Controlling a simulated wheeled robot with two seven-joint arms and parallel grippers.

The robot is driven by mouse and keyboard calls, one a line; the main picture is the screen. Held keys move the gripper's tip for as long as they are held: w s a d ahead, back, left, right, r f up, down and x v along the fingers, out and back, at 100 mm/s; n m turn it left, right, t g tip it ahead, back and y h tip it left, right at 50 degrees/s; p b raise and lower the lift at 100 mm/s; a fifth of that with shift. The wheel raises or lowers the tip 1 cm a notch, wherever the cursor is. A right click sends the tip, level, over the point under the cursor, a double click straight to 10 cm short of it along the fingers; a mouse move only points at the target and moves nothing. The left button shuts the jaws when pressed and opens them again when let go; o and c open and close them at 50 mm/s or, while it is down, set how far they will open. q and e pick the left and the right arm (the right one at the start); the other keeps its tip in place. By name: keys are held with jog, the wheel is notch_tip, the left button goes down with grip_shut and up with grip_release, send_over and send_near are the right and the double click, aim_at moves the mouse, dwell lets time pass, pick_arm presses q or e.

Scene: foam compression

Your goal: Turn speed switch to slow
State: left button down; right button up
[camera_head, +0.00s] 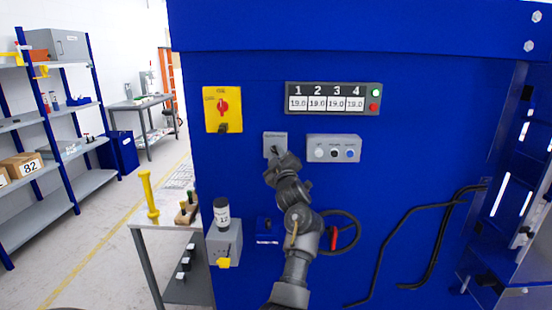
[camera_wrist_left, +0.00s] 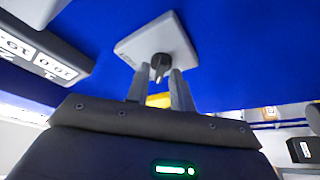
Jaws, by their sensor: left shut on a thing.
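The speed switch is a dark knob on a small grey plate (camera_head: 275,138) on the blue machine front, below and between the yellow switch box and the number display. In the left wrist view the grey plate (camera_wrist_left: 178,38) and the black knob (camera_wrist_left: 159,62) show close up. My left gripper (camera_head: 275,155) reaches the plate from below. In the left wrist view the two fingers of my left gripper (camera_wrist_left: 159,80) stand on either side of the knob and are shut on it. The right gripper is not in view.
A yellow box with a red rotary switch (camera_head: 223,108) is at upper left. A display (camera_head: 333,98) and a button box (camera_head: 333,148) are to the right. A handwheel (camera_head: 340,232) is below. A side table (camera_head: 160,216) stands left.

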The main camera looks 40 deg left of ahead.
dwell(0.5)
pick_arm(q)
jog(key=c, duration=1.5)
grip_release()
jog(key=b+v, duration=0.3)
jog(key=v, duration=0.7)
jog(key=shift+s+d, duration=0.15)
jog(key=shift+d, duration=0.2)
